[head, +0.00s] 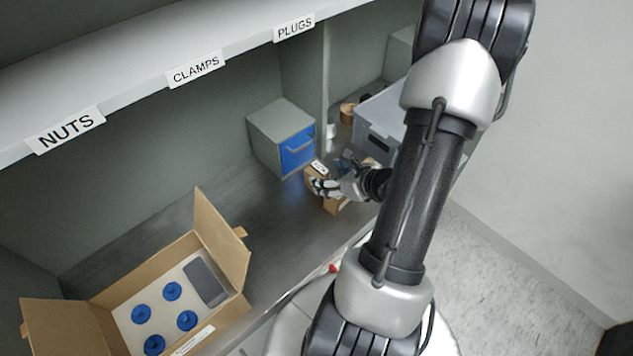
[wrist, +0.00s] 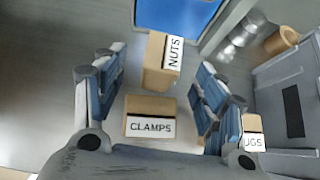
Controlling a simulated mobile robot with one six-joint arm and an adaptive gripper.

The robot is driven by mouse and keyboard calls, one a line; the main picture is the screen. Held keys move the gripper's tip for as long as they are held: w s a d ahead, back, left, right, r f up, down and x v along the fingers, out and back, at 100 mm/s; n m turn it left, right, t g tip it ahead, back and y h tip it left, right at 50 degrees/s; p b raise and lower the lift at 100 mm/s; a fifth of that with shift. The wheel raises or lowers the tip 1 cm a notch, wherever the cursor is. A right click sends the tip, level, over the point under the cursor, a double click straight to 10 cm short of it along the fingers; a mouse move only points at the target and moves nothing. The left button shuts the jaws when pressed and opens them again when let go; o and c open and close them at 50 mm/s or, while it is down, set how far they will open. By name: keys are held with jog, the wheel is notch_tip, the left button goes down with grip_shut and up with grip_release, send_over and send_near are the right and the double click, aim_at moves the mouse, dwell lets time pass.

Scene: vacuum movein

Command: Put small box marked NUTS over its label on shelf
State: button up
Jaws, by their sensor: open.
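The small cardboard box marked NUTS (wrist: 157,65) stands on the bench in the wrist view, its white label on the right side reading sideways. My gripper (wrist: 158,78) is open; its fingers are on either side of the NUTS box and of the CLAMPS box (wrist: 150,106), apart from both. In the head view my gripper (head: 322,187) is over the small boxes near the blue-fronted cabinet and partly hides them. The NUTS shelf label (head: 66,129) is on the upper shelf's front edge at the left.
The shelf (head: 140,62) also bears CLAMPS (head: 196,70) and PLUGS (head: 294,28) labels; its visible top is clear. A box ending in "UGS" (wrist: 252,132) lies right of my gripper. The blue-fronted cabinet (head: 282,125), grey bin (head: 376,118) and open carton (head: 228,240) stand on the bench.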

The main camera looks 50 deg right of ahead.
aim_at(319, 172)
jog(key=b+x, duration=0.1)
jog(key=x, duration=0.6)
jog(key=shift+w+d+b, duration=0.2)
jog(key=shift+b, duration=0.15)
jog(key=c, duration=1.4)
jog(key=shift+r, duration=0.15)
notch_tip(319, 172, up, 20)
jog(key=p, duration=0.7)
